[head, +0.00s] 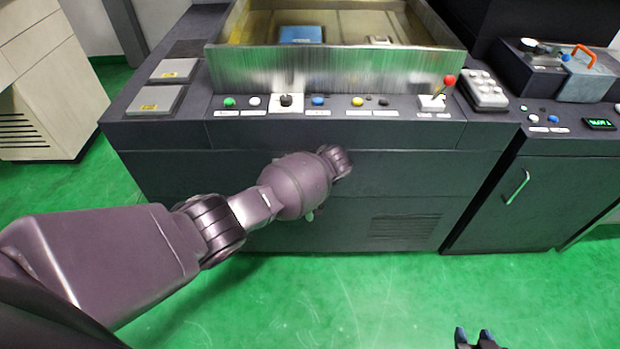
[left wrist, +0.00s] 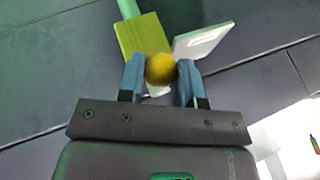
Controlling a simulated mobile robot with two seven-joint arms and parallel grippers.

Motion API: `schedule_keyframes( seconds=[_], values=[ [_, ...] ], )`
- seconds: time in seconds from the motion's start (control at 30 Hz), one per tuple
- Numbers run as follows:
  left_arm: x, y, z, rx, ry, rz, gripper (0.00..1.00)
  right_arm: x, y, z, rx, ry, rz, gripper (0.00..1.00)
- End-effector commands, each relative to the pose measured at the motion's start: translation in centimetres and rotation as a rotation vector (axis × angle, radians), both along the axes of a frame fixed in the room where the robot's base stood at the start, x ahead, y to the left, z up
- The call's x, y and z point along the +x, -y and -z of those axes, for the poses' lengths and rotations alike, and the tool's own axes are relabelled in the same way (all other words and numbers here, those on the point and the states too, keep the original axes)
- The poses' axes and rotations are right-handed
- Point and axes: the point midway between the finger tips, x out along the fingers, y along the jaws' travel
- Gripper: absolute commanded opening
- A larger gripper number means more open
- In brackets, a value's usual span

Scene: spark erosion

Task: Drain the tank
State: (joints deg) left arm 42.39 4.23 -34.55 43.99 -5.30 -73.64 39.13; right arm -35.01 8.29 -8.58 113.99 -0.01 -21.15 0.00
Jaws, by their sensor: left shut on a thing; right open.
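The tank (head: 330,70), a metal-walled basin, sits on top of the dark machine. A blue block (head: 301,34) and a small pale piece (head: 380,40) lie inside it. My left arm reaches across the machine's front. Its gripper fingers are hidden in the head view. In the left wrist view my left gripper (left wrist: 159,80) is shut on a yellow ball knob (left wrist: 160,69). Just beyond the knob are a yellow block (left wrist: 145,35), a green pipe (left wrist: 128,8) and a white plate (left wrist: 203,40). My right gripper (head: 474,337) is open and empty, low over the floor.
A second cabinet (head: 560,190) with a handle stands at right, a pale cabinet (head: 35,80) at left. The green floor (head: 380,300) in front is clear.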

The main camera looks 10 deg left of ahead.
Motion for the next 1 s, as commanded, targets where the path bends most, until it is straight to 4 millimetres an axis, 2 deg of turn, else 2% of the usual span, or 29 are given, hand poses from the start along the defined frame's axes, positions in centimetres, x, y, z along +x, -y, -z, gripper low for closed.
schedule_keyframes(
  seconds=[0.23, 0.27, 0.3, 0.33, 0.67, 0.77, 1.0],
  values=[
    [0.0, 0.1, 0.0, -0.004, 0.0, 0.001, 0.0, 0.5, -0.1, -0.4, 0.0, 0.013, -0.003, 0.43],
    [0.0, 0.1, 0.0, -0.004, 0.0, 0.001, 0.35, 0.6, -0.1, -0.5, 0.0, 0.015, -0.003, 0.43],
    [0.0, 0.1, 0.0, -0.004, 0.0, 0.001, 0.41, 0.7, -0.1, -0.5, 0.001, 0.016, -0.004, 0.43],
    [0.0, 0.1, 0.0, -0.004, 0.0, 0.001, 0.43, 0.7, -0.1, -0.6, 0.001, 0.018, -0.004, 0.43],
    [-0.1, 0.2, -0.3, -0.003, 0.001, 0.001, 0.43, 1.1, -0.3, -0.8, 0.003, 0.023, -0.004, 0.43],
    [-0.3, 0.5, -1.1, -0.004, 0.003, 0.002, 0.43, 1.0, -0.3, -1.0, 0.004, 0.019, -0.003, 0.43],
    [-1.7, 2.2, -4.4, -0.005, 0.003, 0.002, 0.43, 0.5, -0.2, -2.1, 0.003, 0.011, 0.001, 0.43]
  ],
)
